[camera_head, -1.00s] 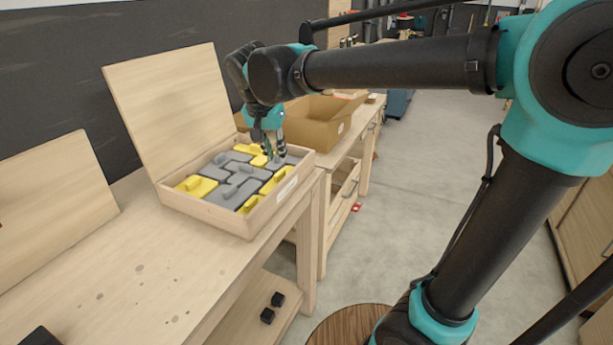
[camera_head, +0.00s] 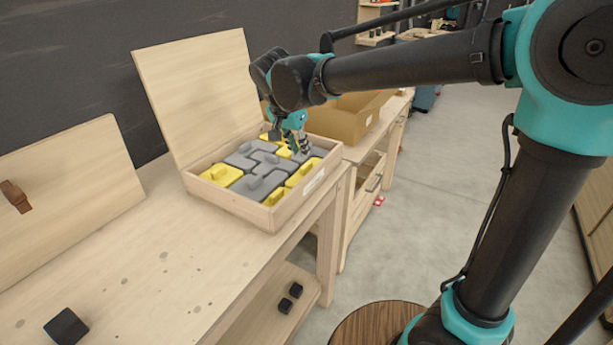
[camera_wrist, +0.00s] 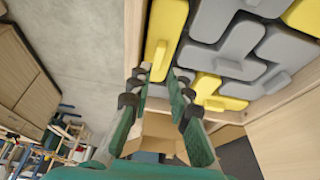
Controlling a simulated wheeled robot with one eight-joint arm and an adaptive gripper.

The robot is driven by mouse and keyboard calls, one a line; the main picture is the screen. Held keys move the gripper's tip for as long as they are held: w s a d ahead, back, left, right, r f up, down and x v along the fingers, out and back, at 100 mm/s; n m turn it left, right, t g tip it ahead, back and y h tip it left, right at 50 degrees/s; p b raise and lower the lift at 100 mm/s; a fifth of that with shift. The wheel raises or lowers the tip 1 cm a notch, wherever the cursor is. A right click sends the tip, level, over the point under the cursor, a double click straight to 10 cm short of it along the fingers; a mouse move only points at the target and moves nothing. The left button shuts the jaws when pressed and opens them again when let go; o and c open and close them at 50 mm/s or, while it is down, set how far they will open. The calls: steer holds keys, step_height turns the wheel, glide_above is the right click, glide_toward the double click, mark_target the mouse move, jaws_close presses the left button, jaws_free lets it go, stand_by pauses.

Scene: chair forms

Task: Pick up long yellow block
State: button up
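The long yellow block (camera_head: 300,174) lies in the open wooden box along its front right wall. In the wrist view it shows as a long yellow piece (camera_wrist: 164,28) with a raised grip, beside the box's wooden wall. My gripper (camera_head: 299,148) is over the far right part of the box, pointing down. In the wrist view my gripper (camera_wrist: 160,76) has its fingers apart, with the near end of the yellow piece's grip showing between the tips. I cannot tell whether the fingers touch it. Nothing is held.
The wooden box (camera_head: 232,207) has a raised lid (camera_head: 200,90) and holds grey and other yellow blocks packed closely. A cardboard box (camera_head: 350,117) stands behind it. A dark cube (camera_head: 66,326) lies on the workbench (camera_head: 150,265), whose front left part is mostly clear.

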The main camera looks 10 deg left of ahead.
mark_target(305, 165)
steer(key=shift+x, duration=3.3)
steer(key=shift+s, duration=0.15)
steer(key=shift+c, duration=0.3)
jaws_close()
